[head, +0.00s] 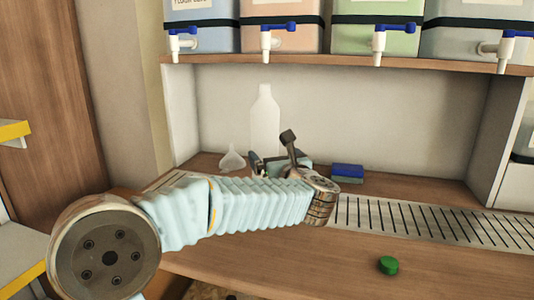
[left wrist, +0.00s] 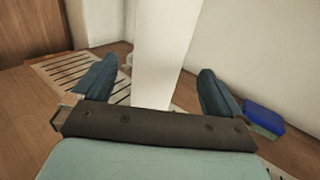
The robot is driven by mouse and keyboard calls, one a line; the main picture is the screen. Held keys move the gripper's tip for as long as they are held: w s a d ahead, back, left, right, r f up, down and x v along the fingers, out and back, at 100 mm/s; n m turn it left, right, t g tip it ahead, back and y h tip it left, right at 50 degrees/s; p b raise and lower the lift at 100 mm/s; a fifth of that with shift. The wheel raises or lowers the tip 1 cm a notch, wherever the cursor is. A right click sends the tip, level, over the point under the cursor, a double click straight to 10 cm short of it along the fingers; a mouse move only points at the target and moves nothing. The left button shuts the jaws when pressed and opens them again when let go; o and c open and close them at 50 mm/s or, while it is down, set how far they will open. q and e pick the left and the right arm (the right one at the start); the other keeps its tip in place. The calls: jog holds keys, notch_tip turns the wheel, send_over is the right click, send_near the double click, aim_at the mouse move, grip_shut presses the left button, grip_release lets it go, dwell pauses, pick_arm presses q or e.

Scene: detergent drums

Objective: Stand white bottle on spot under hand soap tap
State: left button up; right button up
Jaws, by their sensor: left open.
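The white bottle (head: 265,118) stands upright at the back of the counter, before the pale back wall. My left gripper (head: 276,160) is at its lower part, which my arm and gripper hide in the head view. In the left wrist view the bottle (left wrist: 160,55) rises between the two spread fingers, with a gap visible on both sides. My left gripper is open. Blue-handled taps (head: 380,42) hang from coloured drums above; the drum labels are cut off, so I cannot tell which is hand soap. My right gripper is not in view.
A white funnel (head: 232,160) stands left of the bottle, and a blue sponge or block (head: 347,173) lies to the right. A slotted metal drain strip (head: 430,222) runs along the counter. A green cap (head: 388,265) lies in front. The shelf (head: 340,62) overhangs the counter.

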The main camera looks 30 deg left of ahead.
pick_arm(q)
jog(key=v, duration=0.4)
